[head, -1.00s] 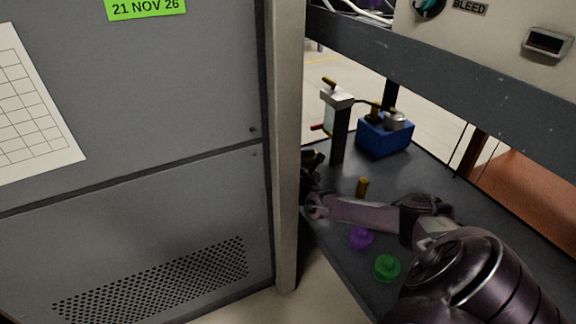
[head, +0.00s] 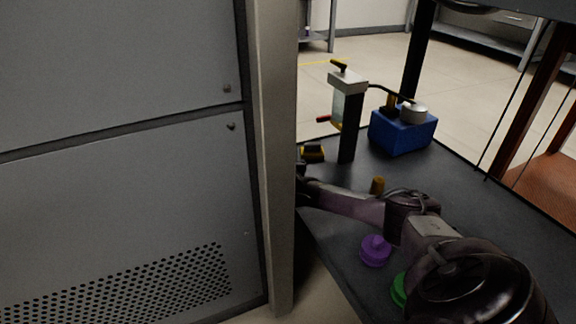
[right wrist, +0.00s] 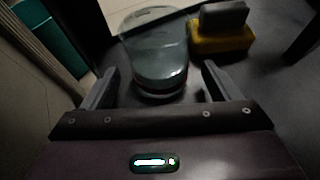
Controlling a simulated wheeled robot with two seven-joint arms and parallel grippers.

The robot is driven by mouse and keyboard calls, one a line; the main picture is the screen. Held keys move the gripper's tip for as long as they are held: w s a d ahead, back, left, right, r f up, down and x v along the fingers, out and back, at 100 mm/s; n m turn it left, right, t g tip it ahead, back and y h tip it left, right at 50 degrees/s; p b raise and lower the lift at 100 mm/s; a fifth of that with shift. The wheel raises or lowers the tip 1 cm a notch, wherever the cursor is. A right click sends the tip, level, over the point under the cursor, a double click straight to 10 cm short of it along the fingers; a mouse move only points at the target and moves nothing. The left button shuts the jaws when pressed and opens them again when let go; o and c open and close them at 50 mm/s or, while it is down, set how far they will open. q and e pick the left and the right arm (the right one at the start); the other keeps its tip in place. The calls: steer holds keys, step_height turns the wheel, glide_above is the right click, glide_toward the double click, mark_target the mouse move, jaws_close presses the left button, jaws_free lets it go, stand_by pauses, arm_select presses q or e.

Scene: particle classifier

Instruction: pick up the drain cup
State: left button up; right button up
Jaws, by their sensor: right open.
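In the right wrist view, a clear, greenish rounded cup (right wrist: 155,52) with a dark base and a thin reddish band stands ahead of my palm; it looks like the drain cup. My right gripper (right wrist: 159,78) is open, with one finger on each side of the cup's lower part. I see gaps at both sides, and cannot tell how deep the cup sits between the fingers. In the head view my right arm reaches left over the dark shelf (head: 340,262), and its gripper end is mostly hidden behind the grey cabinet post. My left gripper is not in view.
A yellow block with a grey top (right wrist: 222,32) stands right of the cup. The grey cabinet post (head: 272,150) borders the shelf. A pump stand (head: 350,125), a blue box (head: 403,132), a purple knobbed disc (head: 375,250) and a green one (head: 399,288) are around my arm.

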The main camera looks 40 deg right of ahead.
steer(key=shift+b+x, duration=0.8)
steer(key=shift+x, duration=0.5)
steer(key=c, duration=1.1)
